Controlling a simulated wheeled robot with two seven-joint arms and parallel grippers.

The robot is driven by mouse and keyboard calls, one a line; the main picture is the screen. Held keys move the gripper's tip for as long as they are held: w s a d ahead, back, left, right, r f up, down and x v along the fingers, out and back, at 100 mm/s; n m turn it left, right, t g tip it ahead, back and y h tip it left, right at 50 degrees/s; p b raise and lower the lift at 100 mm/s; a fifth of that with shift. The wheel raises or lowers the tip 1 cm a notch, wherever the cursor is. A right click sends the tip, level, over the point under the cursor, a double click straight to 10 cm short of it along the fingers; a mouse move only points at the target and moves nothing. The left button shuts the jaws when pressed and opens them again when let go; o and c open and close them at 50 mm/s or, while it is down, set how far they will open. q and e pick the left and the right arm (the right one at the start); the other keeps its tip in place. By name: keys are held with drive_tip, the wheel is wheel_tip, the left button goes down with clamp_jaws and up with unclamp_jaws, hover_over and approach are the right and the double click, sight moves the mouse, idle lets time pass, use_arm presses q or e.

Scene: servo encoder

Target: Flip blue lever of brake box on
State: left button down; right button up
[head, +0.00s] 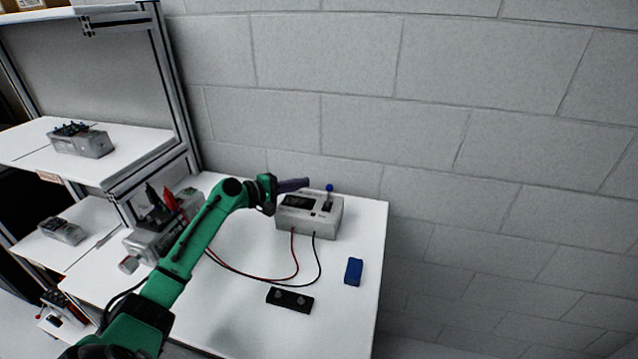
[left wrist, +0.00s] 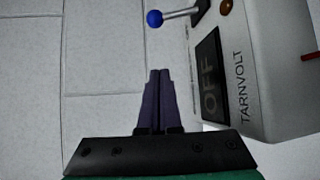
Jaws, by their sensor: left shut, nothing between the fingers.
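The brake box (head: 310,218) is a grey box on the white table near the wall. Its blue-knobbed lever (head: 329,189) stands up at its right end. In the left wrist view the box (left wrist: 262,70) bears the name TARNVOLT and a dark display (left wrist: 209,85) reading OFF. The blue lever knob (left wrist: 154,18) shows at the top there, on a metal stem. My left gripper (head: 306,183) is shut and empty, above the back left of the box and apart from the lever. Its purple fingers (left wrist: 158,72) point toward the lever side. My right gripper is not in view.
Red and black wires run from the box across the table. A blue block (head: 353,271) and a black strip with two knobs (head: 290,300) lie in front. Another grey device (head: 160,236) with red and black clamps stands at left, beside a shelf rack (head: 172,85).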

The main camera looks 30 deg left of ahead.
sight(329, 194)
use_arm(q)
drive_tip(key=p+x, duration=0.1)
drive_tip(key=x, duration=0.4)
drive_tip(key=shift+d+r, duration=0.15)
drive_tip(key=shift+r, duration=0.05)
drive_tip(key=s+d+p, duration=0.2)
drive_tip(key=p, duration=0.1)
drive_tip(key=shift+s+d+r, duration=0.1)
drive_tip(key=shift+s+r, duration=0.05)
drive_tip(key=shift+r, duration=0.2)
drive_tip(key=shift+s+d, duration=0.25)
drive_tip(key=shift+s, duration=0.1)
drive_tip(key=shift+f, duration=0.1)
drive_tip(key=shift+w+f, duration=0.1)
drive_tip(key=shift+w, duration=0.1)
